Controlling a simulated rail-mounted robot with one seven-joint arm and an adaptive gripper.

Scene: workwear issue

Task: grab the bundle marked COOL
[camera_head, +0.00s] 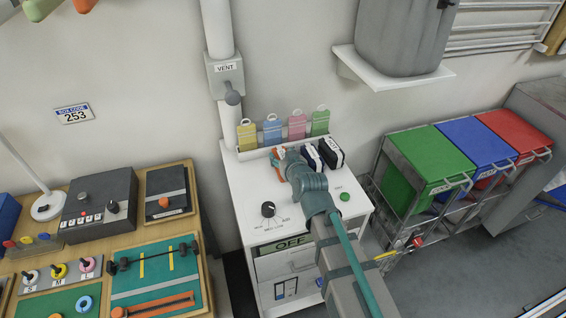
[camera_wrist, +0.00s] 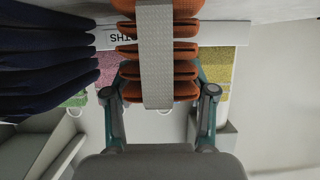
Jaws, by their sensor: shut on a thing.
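An orange folded bundle with a pale grey band (camera_wrist: 155,60) sits between the two fingers of my gripper (camera_wrist: 160,85) in the wrist view. The fingers press on its two sides. In the head view my gripper (camera_head: 281,166) reaches over the white cabinet, and a bit of the orange bundle (camera_head: 278,152) shows past it. A dark navy bundle (camera_wrist: 45,60) is beside it in the wrist view. In the head view two dark bundles with white bands, one (camera_head: 311,156) and another (camera_head: 331,153), stand to its right. I cannot read the word COOL on any bundle.
Yellow (camera_head: 247,135), blue (camera_head: 272,128), pink (camera_head: 297,127) and green (camera_head: 320,122) tags stand in a rack behind the bundles. The white cabinet (camera_head: 250,200) has a dial and a green button on top. Lidded bins (camera_head: 440,155) are at right, a control bench (camera_head: 100,240) at left.

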